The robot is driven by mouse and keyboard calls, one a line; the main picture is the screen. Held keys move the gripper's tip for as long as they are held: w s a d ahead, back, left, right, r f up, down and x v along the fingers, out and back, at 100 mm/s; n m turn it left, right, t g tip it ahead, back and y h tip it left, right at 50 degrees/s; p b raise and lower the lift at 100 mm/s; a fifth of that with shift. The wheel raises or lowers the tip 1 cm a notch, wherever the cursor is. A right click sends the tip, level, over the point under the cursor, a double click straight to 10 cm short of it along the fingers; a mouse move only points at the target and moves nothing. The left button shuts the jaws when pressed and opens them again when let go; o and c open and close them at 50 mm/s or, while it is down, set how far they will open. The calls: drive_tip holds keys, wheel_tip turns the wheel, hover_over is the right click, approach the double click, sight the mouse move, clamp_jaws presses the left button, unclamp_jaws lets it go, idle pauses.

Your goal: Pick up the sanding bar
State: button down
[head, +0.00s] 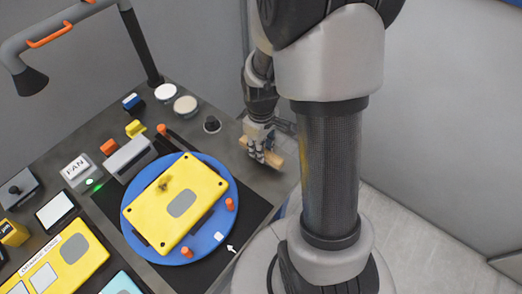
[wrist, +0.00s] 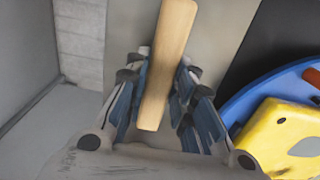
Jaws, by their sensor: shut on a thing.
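The sanding bar (wrist: 167,65) is a long, light-wood bar with rounded ends. In the wrist view it runs from the top edge down between the blue pads of my gripper (wrist: 160,95), which is shut on it. In the head view, my gripper (head: 262,152) is at the right end of the dark bench, and the bar (head: 275,158) shows as a small tan piece at its fingers. Part of the bar is hidden by the fingers. I cannot tell whether it touches the bench.
A blue round turntable (head: 133,222) carries a yellow plate (head: 160,215) with orange pegs around it. A lamp arm (head: 60,30) hangs over the back left. Bare bench lies around my gripper.

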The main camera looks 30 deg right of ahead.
wheel_tip(320, 180, up, 17)
drive_tip(key=p, duration=0.5)
drive_tip(key=shift+r, duration=0.1)
